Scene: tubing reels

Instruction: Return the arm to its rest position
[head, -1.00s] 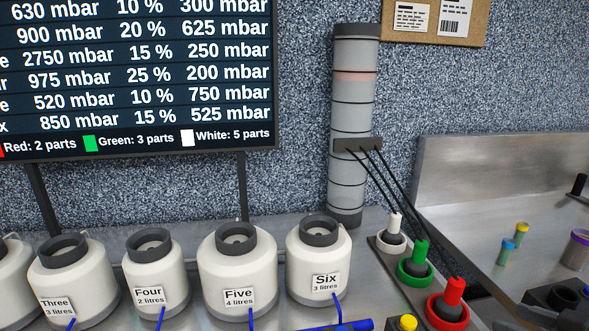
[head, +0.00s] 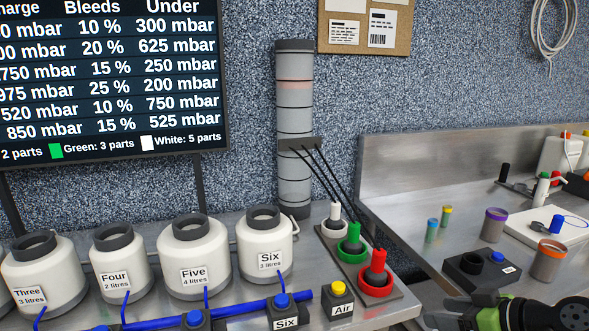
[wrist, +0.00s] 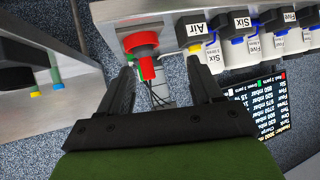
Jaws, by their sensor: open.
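My gripper (wrist: 160,66) shows in the wrist view with its two black fingers apart and nothing between them but the view beyond. The red knob (wrist: 142,60) on its red base appears beyond the fingertips, apart from them as far as I can tell. In the head view part of my arm, black with green, shows at the bottom right corner, to the right of and below the red knob (head: 378,265). The fingertips are hard to make out there.
White tanks, among them Six (head: 266,245), line the bench. The yellow Air button (head: 338,288), green knob (head: 352,238) and white knob (head: 335,215) stand near the red one. A grey column (head: 295,130) rises behind. Right are a black block (head: 470,268) and an orange-rimmed cup (head: 549,261).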

